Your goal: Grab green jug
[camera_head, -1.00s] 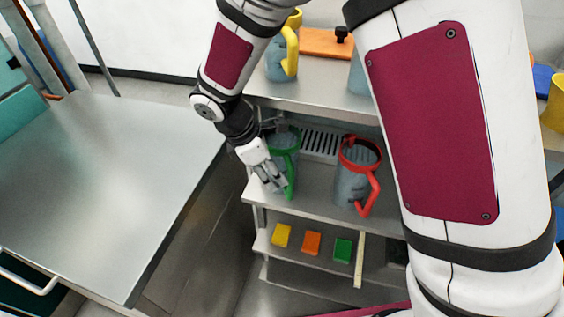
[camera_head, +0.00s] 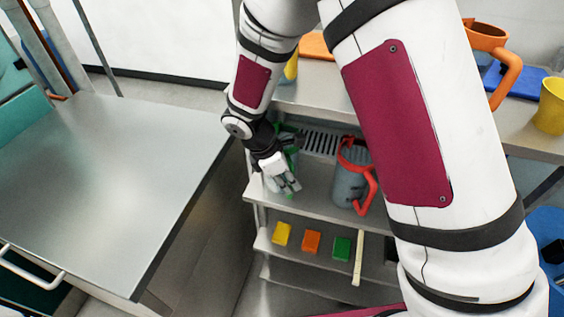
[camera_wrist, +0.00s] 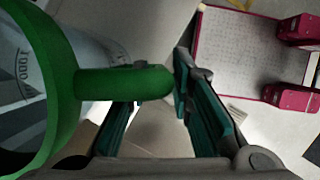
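The green jug, a clear measuring jug with green rim and handle, stands on the upper shelf of the rack and is mostly hidden behind my wrist; a bit of its green (camera_head: 291,156) shows. In the wrist view its green rim and handle (camera_wrist: 120,82) are close at the left, with a "1000" mark on the wall. My gripper (camera_head: 284,186) is at the jug's handle side. In the wrist view my gripper (camera_wrist: 160,68) is open, with its fingers spread and the handle's end overlapping the left finger. I cannot tell whether they touch.
A jug with red rim and handle (camera_head: 352,183) stands just right on the same shelf. Yellow, orange and green blocks (camera_head: 311,242) lie on the shelf below. An orange-handled jug (camera_head: 507,75) and yellow cup (camera_head: 551,106) are on the top. A bare steel table (camera_head: 110,180) is at the left.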

